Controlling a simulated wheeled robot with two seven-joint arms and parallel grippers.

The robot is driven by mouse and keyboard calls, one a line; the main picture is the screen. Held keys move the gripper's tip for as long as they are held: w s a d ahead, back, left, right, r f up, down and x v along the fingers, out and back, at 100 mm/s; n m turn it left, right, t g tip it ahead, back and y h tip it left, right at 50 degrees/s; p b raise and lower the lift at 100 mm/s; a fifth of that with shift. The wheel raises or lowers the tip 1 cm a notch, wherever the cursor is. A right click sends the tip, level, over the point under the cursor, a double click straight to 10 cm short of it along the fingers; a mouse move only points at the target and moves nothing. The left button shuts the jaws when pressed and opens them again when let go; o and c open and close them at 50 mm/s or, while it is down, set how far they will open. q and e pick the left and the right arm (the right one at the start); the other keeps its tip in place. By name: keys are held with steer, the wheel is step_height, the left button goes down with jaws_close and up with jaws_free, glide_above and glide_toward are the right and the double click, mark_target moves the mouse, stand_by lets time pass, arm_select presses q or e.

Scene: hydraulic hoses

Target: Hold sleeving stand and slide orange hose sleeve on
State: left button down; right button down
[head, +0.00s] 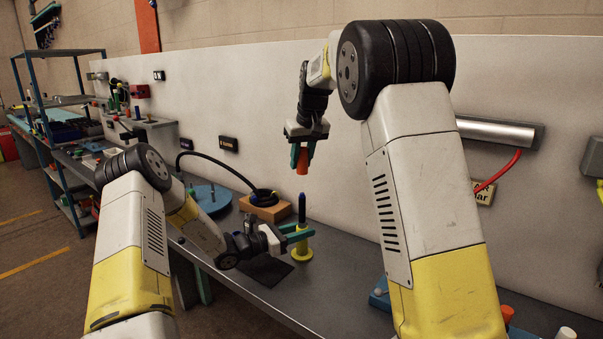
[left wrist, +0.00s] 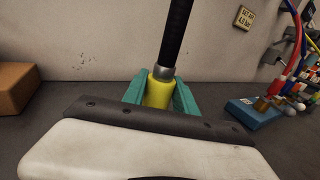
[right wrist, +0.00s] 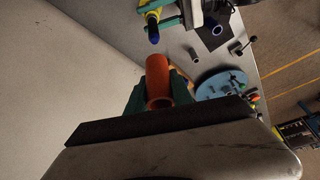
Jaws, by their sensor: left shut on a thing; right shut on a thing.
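The sleeving stand (head: 302,247) is upright on the bench, with a yellow base and a dark post tipped in blue. My left gripper (head: 299,234) is shut on its yellow part; the left wrist view shows the green fingers (left wrist: 161,97) on both sides of the yellow body (left wrist: 158,91). The orange hose sleeve (head: 302,160) is in my right gripper (head: 302,152), held above the stand's tip and apart from it. In the right wrist view the orange sleeve (right wrist: 158,80) sits between the green fingers, its open end showing. The stand's blue tip (right wrist: 153,34) shows beyond it.
A black hose (head: 215,160) curves to a wooden block (head: 265,209) left of the stand. A blue round plate (head: 208,198) lies further left. A blue rack with colored hoses (left wrist: 255,113) stands to the right in the left wrist view. The wall is close behind.

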mark_target(301, 209)
steer(key=shift+f, duration=0.5)
steer(key=shift+f, duration=0.1)
steer(key=shift+f, duration=2)
steer(key=shift+s+f, duration=0.1)
steer(key=shift+f, duration=0.05)
steer(key=shift+f, duration=5.15)
steer(key=c, duration=1.1)
jaws_free()
steer(key=shift+o, duration=0.2)
